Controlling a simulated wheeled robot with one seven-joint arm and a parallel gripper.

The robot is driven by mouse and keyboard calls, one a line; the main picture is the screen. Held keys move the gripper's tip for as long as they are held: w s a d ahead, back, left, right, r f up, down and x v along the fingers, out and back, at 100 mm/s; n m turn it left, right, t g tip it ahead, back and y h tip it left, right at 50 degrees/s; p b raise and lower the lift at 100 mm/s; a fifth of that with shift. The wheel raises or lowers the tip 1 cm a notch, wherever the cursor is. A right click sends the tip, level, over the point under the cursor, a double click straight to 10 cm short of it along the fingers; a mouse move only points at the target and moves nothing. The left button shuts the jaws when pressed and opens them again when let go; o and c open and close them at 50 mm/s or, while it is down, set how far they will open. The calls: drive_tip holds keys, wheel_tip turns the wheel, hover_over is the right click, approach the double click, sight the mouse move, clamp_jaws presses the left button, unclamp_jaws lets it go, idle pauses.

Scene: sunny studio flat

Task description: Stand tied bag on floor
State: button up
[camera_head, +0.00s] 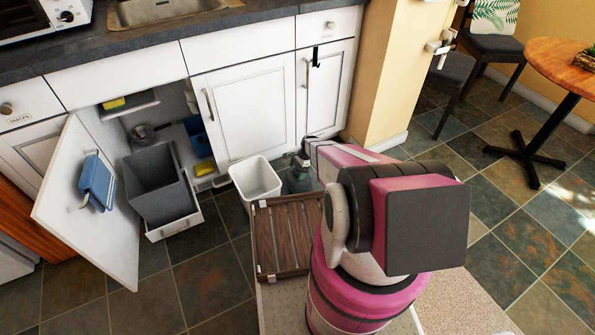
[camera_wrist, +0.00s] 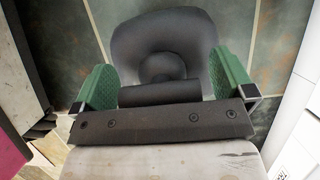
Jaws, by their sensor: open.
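The tied bag (camera_wrist: 165,42) is dark grey and rounded, with a raised knot in its middle. In the wrist view it is over the floor tiles, just ahead of my gripper. In the head view a small part of the bag (camera_head: 298,183) shows right of the white bin, mostly hidden by my arm. My gripper (camera_wrist: 165,86) is open, its green fingers apart on either side of the bag's near part. Whether the fingers touch the bag is not clear. The bag appears to rest upright on the floor (camera_wrist: 270,35).
A white bin (camera_head: 255,180) stands left of the bag. A grey bin (camera_head: 158,185) sits in a pulled-out drawer under the sink, beside an open cabinet door (camera_head: 88,200). The yellow wall end (camera_head: 400,75) is close on the right. Tiles are clear at front left.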

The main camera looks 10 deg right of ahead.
drive_tip(key=v, duration=1.2)
drive_tip(key=s+a+r+n+h, duration=0.2)
drive_tip(key=s+r+n, duration=0.5)
drive_tip(key=s+r, duration=0.4)
drive_tip(key=s+a+r+n+t+h, duration=0.1)
drive_tip(key=s+r+n, duration=0.6)
drive_tip(key=r, duration=1.2)
drive_tip(key=s+h, duration=0.1)
drive_tip(key=s, duration=0.3)
drive_tip(key=shift+s+a, duration=0.25)
drive_tip(key=shift+a, duration=0.15)
